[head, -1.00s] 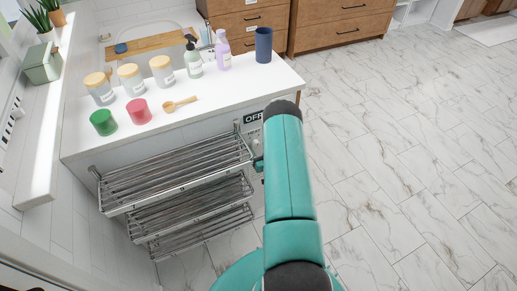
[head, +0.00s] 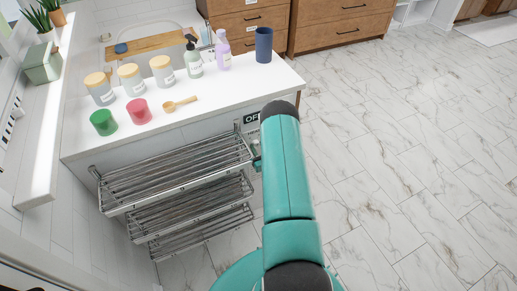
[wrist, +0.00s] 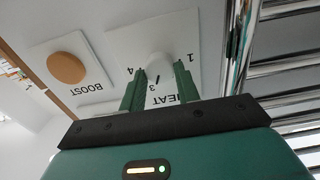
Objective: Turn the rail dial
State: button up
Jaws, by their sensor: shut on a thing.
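The rail dial (wrist: 159,64) is a white knob on a white plate (wrist: 183,25) with the numbers 1, 3 and 4 and the word HEAT, partly covered, in the wrist view. My gripper (wrist: 160,72) has its two green fingers on either side of the knob, shut on it. A short dark mark shows between the fingers, near the 3. In the head view my teal arm reaches to the end of the counter beside the chrome towel rail (head: 175,172); it hides the dial and most of my gripper.
A round orange-brown BOOST button (wrist: 67,68) sits on its own plate beside the dial. Chrome bars run close by on the right in the wrist view. The white counter (head: 225,110) holds jars, bottles and a wooden scoop. The marble floor (head: 410,150) at right is clear.

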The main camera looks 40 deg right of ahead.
jog(key=n, duration=0.5)
jog(key=shift+a+n, duration=0.1)
jog(key=shift+n, duration=0.2)
jog(key=n, duration=0.5)
jog(key=shift+f, duration=0.1)
jog(key=shift+n, duration=0.3)
jog(key=o, duration=1)
jog(key=v, duration=1.3)
jog(key=shift+s+a, duration=0.2)
jog(key=shift+s, duration=0.15)
